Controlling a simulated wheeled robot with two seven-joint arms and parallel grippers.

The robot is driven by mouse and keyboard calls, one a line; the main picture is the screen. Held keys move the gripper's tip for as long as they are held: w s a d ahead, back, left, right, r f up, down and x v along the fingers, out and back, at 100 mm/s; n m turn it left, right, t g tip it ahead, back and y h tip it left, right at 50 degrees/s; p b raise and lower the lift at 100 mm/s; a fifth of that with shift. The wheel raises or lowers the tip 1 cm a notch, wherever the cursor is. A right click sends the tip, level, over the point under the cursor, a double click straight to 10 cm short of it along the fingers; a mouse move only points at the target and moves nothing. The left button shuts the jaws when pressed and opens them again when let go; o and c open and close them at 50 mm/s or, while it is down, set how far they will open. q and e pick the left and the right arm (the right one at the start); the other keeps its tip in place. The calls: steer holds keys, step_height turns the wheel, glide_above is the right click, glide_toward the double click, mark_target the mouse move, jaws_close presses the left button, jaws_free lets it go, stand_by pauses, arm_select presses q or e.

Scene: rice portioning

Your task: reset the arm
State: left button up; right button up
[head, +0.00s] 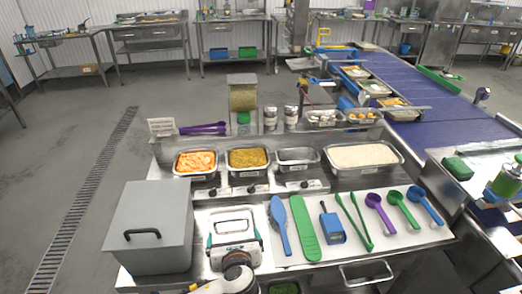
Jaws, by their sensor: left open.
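My left gripper (234,240) is low in the head view, over the front left of the steel worktable (180,283). It is open, with its teal-edged sides spread apart, and I see nothing held between them. Its rounded white and black wrist is just below it at the bottom edge. A grey lidded box (150,225) with a black handle stands to its left. My right gripper is not in view.
Green (304,228) and purple utensils lie to the right on the table. Behind are steel pans of orange food (196,161), green-yellow food (249,158) and rice (362,155), plus an empty pan (297,157). A blue conveyor (400,80) runs at the right. Open floor lies left.

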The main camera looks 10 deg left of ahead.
arm_select(q)
steer(key=s+a+f+n+g+h, duration=0.2)
steer(key=s+a+n+g, duration=0.15)
steer(key=s+n, duration=1)
steer(key=s+a+f+n+g+h, duration=0.25)
steer(key=s+n+g, duration=0.25)
steer(key=s+n, duration=0.85)
step_height(320, 180, down, 26)
steer(key=w+f+n+g+b, duration=0.1)
steer(key=w+n+b, duration=0.1)
steer(key=n+b, duration=0.1)
steer(key=s+a+f+g+b, duration=0.1)
steer(key=s+a+f+b, duration=0.1)
steer(key=s+f, duration=1.5)
step_height(320, 180, down, 3)
steer(key=shift+s+a+f+g+b, duration=0.15)
steer(key=shift+a+g+b, duration=0.2)
steer(key=shift+a, duration=0.35)
